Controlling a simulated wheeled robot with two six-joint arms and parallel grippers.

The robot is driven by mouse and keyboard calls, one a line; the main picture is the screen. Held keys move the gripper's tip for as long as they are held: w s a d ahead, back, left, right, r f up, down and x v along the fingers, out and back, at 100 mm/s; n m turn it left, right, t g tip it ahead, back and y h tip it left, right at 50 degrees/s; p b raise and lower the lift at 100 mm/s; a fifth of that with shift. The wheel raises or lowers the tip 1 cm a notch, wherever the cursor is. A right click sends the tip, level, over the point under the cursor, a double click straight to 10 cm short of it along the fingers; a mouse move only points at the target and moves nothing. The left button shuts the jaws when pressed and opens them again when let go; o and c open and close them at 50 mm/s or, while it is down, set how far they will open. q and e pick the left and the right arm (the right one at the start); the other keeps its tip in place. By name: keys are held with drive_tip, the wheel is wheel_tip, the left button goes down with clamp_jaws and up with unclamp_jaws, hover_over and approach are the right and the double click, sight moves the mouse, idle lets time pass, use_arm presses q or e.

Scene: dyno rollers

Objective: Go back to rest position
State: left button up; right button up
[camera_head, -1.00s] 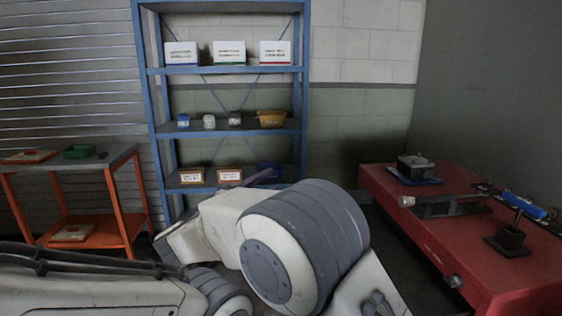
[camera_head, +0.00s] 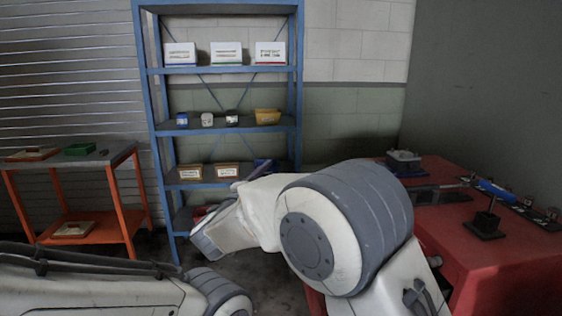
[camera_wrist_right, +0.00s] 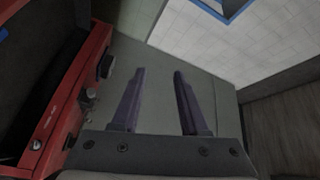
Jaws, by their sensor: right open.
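My right arm fills the lower middle of the head view. Its gripper is mostly hidden behind the arm there, with only a bit of purple finger (camera_head: 262,168) showing in front of the shelf rack. In the right wrist view my right gripper (camera_wrist_right: 159,73) is open, its two purple fingers apart with nothing between them. My left arm lies across the lower left of the head view, and its gripper is out of the picture.
A blue shelf rack (camera_head: 150,107) with boxes stands at the back. A red workbench (camera_head: 500,258) with tools is at the right, partly behind my right arm. An orange-legged table (camera_head: 120,198) is at the left. Some floor shows between.

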drive_tip(key=s+d+f+n+g+y, duration=0.25)
drive_tip(key=d+f+n+y, duration=0.2)
drive_tip(key=f+n, duration=0.25)
drive_tip(key=s+d+f+n+g+y, duration=0.2)
drive_tip(key=d+f+n+g+y, duration=0.2)
drive_tip(key=d+f+n, duration=0.2)
drive_tip(key=s+d+f+n+g+h, duration=0.1)
drive_tip(key=s+d+f+n+g, duration=0.3)
drive_tip(key=s, duration=0.7)
drive_tip(key=s+d+f+n+g, duration=0.1)
drive_tip(key=s+d+f+g, duration=0.3)
drive_tip(key=s+d+f, duration=0.45)
drive_tip(key=s+a+f+n+g+b, duration=0.2)
drive_tip(key=s+a+f+n+b, duration=0.2)
drive_tip(key=s+a+f+b, duration=0.75)
drive_tip(key=s+a+f+n+g+b, duration=0.1)
drive_tip(key=s+a+f+n+b, duration=0.35)
drive_tip(key=f+b, duration=0.8)
wheel_tip(320, 180, up, 42)
drive_tip(key=p, duration=3.5)
drive_tip(key=shift+s+d+r+m+y, duration=0.15)
drive_tip(key=shift+s+d+m+y, duration=0.1)
drive_tip(key=shift+d+m+y, duration=0.15)
